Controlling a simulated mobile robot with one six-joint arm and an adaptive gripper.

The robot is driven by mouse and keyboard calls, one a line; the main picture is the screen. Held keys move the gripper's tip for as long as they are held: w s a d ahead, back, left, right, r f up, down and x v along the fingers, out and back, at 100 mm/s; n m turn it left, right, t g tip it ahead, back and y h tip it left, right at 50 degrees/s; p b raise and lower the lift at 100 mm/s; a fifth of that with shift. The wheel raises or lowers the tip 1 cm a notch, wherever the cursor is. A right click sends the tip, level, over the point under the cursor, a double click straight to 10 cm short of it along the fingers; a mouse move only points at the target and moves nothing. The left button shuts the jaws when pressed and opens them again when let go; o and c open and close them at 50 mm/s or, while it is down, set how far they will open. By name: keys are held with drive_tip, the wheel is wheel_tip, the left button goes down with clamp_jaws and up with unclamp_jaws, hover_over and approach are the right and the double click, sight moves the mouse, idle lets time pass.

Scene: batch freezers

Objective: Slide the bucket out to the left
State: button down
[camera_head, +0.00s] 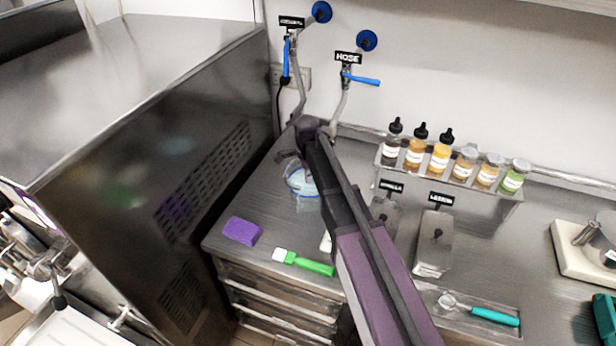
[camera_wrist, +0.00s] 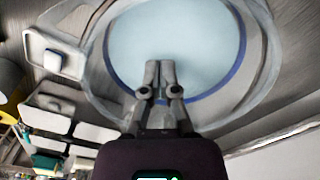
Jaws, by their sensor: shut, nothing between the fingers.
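The bucket (camera_head: 301,184) is a clear, round container with pale blue in it, standing on the steel counter below the taps, partly hidden by my arm. In the wrist view the bucket (camera_wrist: 226,120) fills the top middle, with a dark blue ring around a pale blue round area. My gripper (camera_wrist: 159,68) is shut and empty, its fingertips over the near part of that pale area. I cannot tell whether the fingers touch the bucket or are inside it. In the head view my gripper (camera_head: 290,158) is at the bucket's upper left and its fingertips are hard to make out.
A purple sponge (camera_head: 242,231) and a green-handled brush (camera_head: 304,263) lie in front of the bucket. A tall steel machine (camera_head: 150,170) stands left of the counter. The hose tap (camera_head: 345,80) is behind. Lidded tins (camera_head: 433,245) and a bottle shelf (camera_head: 450,180) are on the right.

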sight(296, 185)
drive_tip(key=shift+f+b, duration=1.25)
drive_tip(key=shift+f, duration=0.3)
drive_tip(key=shift+a+f, duration=0.15)
drive_tip(key=shift+s+a+r, duration=0.1)
drive_tip(key=shift+s+a, duration=0.15)
drive_tip(key=shift+a, duration=0.65)
drive_tip(key=shift+s+a+r, duration=0.1)
drive_tip(key=shift+s+a, duration=0.15)
drive_tip(key=shift+a, duration=0.65)
